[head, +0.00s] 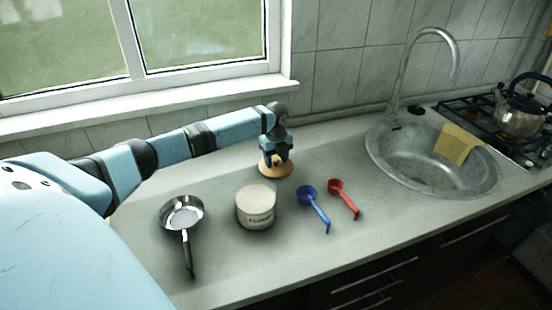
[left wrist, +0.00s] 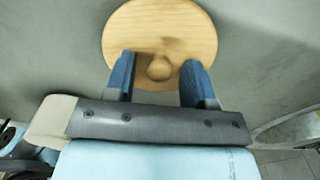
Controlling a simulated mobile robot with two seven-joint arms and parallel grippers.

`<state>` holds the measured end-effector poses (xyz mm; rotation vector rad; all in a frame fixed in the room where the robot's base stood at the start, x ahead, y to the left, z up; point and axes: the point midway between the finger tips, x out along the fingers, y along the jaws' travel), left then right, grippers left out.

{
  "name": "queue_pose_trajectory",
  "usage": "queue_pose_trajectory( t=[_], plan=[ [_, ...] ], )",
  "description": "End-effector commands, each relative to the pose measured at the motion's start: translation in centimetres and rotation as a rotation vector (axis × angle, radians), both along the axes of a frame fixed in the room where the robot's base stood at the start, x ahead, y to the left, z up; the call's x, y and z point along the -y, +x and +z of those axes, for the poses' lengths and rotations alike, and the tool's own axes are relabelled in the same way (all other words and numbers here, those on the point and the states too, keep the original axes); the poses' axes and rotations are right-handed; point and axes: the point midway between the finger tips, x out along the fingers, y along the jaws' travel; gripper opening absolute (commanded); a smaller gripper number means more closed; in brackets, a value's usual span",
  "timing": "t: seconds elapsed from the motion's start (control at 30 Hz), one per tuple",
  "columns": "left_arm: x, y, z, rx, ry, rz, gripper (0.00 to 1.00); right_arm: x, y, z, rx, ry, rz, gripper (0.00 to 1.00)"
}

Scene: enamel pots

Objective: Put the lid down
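The round wooden lid (head: 268,172) lies flat on the counter behind the pot, as far as I can see. In the left wrist view the lid (left wrist: 160,20) shows its knob (left wrist: 159,68) near its middle. My left gripper (head: 277,160) points down over the lid. In the left wrist view its two fingers (left wrist: 157,72) stand apart on either side of the knob, with a gap on both sides. The cream enamel pot (head: 256,207), with dark lettering, stands in front of the lid. My right gripper is not in view.
A frying pan (head: 182,213) lies left of the pot. A blue scoop (head: 309,197) and a red scoop (head: 338,187) lie to its right. Further right are the sink (head: 390,165) with a yellow cloth (head: 458,144) and a kettle (head: 520,118) on the stove. The window sill runs behind.

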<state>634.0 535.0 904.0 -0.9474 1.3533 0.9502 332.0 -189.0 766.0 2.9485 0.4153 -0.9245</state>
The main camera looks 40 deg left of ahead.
Motion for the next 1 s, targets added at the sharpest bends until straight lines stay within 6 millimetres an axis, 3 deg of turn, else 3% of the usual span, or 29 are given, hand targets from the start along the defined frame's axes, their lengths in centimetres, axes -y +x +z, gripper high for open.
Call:
queue_pose_trajectory(
  t=[0.27,0.7,1.0],
  plan=[
    [0.0,0.0,0.9,0.002,0.000,0.000,0.49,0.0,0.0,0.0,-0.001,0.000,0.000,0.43],
    [0.0,0.1,9.6,0.004,0.000,-0.001,0.49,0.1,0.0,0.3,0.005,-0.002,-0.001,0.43],
    [0.0,0.0,12.3,0.001,0.000,0.000,0.49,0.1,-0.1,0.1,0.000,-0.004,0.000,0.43]
  ],
)
